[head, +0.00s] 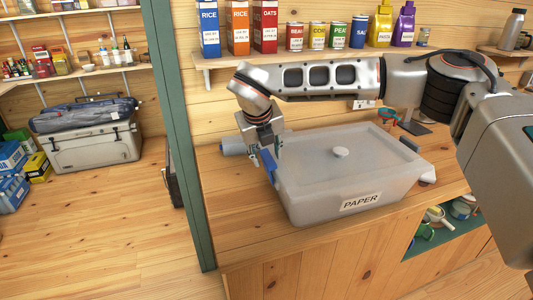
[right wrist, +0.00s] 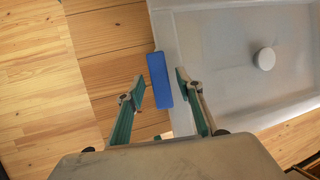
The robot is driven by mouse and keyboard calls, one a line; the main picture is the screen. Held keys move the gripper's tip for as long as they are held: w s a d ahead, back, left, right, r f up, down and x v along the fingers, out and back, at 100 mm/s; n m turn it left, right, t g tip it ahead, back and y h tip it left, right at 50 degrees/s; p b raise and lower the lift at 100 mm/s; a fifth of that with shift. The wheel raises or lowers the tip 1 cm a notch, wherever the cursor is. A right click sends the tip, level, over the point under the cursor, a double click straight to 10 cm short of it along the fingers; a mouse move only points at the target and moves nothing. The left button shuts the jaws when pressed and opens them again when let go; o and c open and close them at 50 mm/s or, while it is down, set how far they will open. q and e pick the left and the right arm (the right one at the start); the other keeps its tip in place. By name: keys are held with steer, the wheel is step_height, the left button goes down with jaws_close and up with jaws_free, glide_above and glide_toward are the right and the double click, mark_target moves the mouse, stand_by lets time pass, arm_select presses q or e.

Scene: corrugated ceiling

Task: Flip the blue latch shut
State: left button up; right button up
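A translucent grey box (head: 345,180) labelled PAPER stands on the wooden counter with its lid on. Its blue latch (head: 269,166) is on the left side of the box, partly hidden behind my gripper in the head view. My right gripper (head: 266,154) is over that left edge, pointing down. In the right wrist view, my right gripper (right wrist: 160,82) is open, and the blue latch (right wrist: 160,82) shows between its two fingertips, with a gap on each side. The right fingertip is over the box rim. I cannot tell how far the fingertips are above the latch. My left gripper is not in view.
A grey cylinder (head: 233,146) lies on the counter left of the box. A shelf (head: 215,59) with cartons, cans and bottles runs behind my arm. A green post (head: 182,130) stands left of the counter.

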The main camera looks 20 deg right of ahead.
jaws_close()
steer(key=b, duration=0.1)
steer(key=d+y+b, duration=0.1)
steer(key=b, duration=0.1)
steer(key=shift+d+f, duration=0.1)
steer(key=shift+f, duration=0.15)
steer(key=shift+d+r+m+y+b, duration=0.15)
steer(key=shift+d+m+y+b, duration=0.25)
steer(key=shift+y, duration=0.4)
steer(key=shift+r, duration=0.1)
jaws_free()
